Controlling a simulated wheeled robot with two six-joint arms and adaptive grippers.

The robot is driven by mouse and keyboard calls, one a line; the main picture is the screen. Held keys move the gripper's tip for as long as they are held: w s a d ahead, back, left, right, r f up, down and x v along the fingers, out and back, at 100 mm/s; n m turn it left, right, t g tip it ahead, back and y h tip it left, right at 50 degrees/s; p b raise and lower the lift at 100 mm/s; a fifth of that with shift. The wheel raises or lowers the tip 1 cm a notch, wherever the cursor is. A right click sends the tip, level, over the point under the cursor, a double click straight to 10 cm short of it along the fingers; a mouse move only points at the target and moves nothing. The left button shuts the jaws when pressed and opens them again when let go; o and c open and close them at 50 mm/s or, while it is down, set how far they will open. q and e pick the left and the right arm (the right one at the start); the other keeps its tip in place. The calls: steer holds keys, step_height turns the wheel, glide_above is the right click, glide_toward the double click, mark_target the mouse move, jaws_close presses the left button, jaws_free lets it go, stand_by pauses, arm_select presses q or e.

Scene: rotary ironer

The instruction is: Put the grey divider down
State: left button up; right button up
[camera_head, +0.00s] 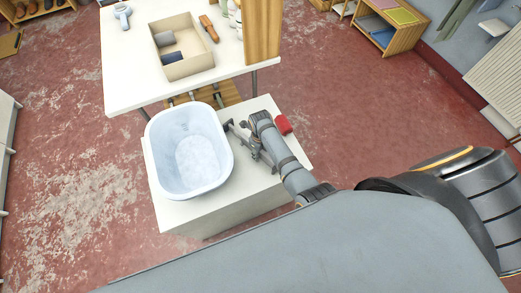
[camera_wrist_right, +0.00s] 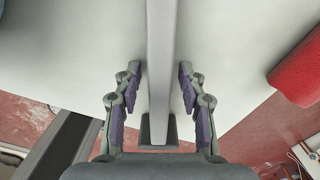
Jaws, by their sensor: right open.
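The grey divider (camera_wrist_right: 161,60) shows in the right wrist view as a long pale grey bar with a dark end piece. It runs between the two fingers of my right gripper (camera_wrist_right: 160,80), which is open, with a gap on each side of the bar. In the head view my right gripper (camera_head: 243,138) is over the white stand (camera_head: 185,218), just right of the white tub (camera_head: 228,150). The divider is hard to make out there beside the grey fingers. Whether it rests on the stand's top is hard to tell. My left gripper is not in view.
A red object (camera_head: 283,124) lies on the stand's right side and also shows in the wrist view (camera_wrist_right: 298,72). Behind is a white table (camera_head: 125,75) with a cream tray (camera_head: 190,67) holding rolled grey items. The stand's front right top is clear.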

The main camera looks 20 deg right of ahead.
step_height(320, 180, up, 12)
steer(key=p, duration=0.2)
steer(key=shift+o, duration=0.5)
steer(key=f+b, duration=0.2)
steer(key=b, duration=0.1)
steer(key=shift+w+a+f, duration=0.1)
steer(key=shift+w, duration=0.2)
step_height(320, 180, down, 5)
steer(key=shift+r, duration=0.1)
steer(key=f, duration=0.2)
steer(key=s+f, duration=0.1)
steer(key=f, duration=0.1)
steer(key=shift+f+b, duration=0.2)
steer(key=shift+b, duration=0.1)
steer(key=shift+f, duration=0.45)
steer(key=shift+r, duration=0.1)
jaws_close()
